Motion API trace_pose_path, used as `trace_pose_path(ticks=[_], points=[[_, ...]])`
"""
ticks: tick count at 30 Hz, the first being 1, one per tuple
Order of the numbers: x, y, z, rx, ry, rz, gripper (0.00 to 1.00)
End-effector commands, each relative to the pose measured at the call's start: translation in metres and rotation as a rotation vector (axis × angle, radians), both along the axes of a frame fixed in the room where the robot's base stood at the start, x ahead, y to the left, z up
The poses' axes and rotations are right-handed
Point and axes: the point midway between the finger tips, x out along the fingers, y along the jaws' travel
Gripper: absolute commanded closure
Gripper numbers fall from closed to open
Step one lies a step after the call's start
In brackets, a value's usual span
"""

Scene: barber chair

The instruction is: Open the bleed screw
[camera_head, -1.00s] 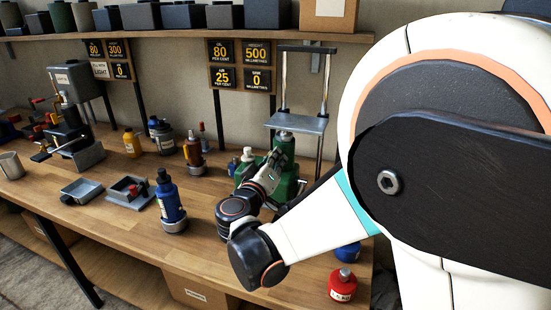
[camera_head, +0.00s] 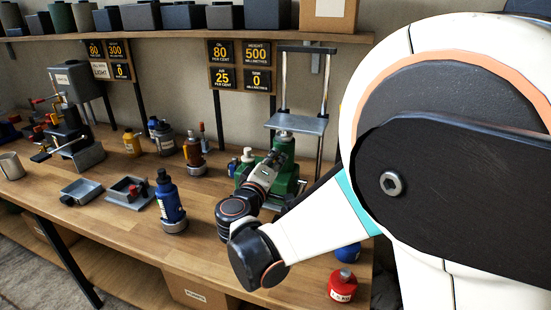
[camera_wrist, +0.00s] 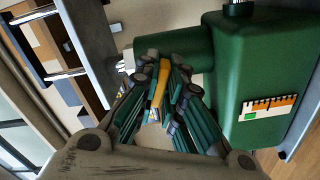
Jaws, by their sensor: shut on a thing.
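The green jack body (camera_head: 289,178) stands at the bench's back right, below a grey lifting plate (camera_head: 297,123). It also fills the right of the wrist view (camera_wrist: 254,60), with a green cylinder (camera_wrist: 182,48) on its side. My gripper (camera_head: 275,160) reaches up against the jack's left side. In the wrist view, my gripper (camera_wrist: 160,80) has its fingertips closed around a slim yellow piece, which seems to be the bleed screw (camera_wrist: 160,84), beside the green cylinder. The head view hides the screw behind my gripper and wrist.
A blue bottle (camera_head: 169,199) stands in a metal cup left of my arm. Grey trays (camera_head: 81,190) lie further left. A red weight (camera_head: 342,285) is at the front right. The display boards (camera_head: 240,66) read air 25 percent and height 500.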

Motion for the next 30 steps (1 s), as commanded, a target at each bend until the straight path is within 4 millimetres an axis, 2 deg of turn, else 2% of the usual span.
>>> trace_pose_path(ticks=[5,6,9,21,26,30], points=[[0.0,0.0,-0.001,0.001,0.001,0.0,1.0],[0.0,0.0,-0.001,0.001,0.001,0.0,0.89],[0.0,0.0,-0.001,0.002,0.0,0.0,0.71],[-0.004,0.002,0.0,0.001,0.0,0.001,0.71],[-0.024,0.01,0.0,0.001,0.0,0.004,0.71],[-0.052,0.02,0.0,0.001,0.0,0.004,0.71]])
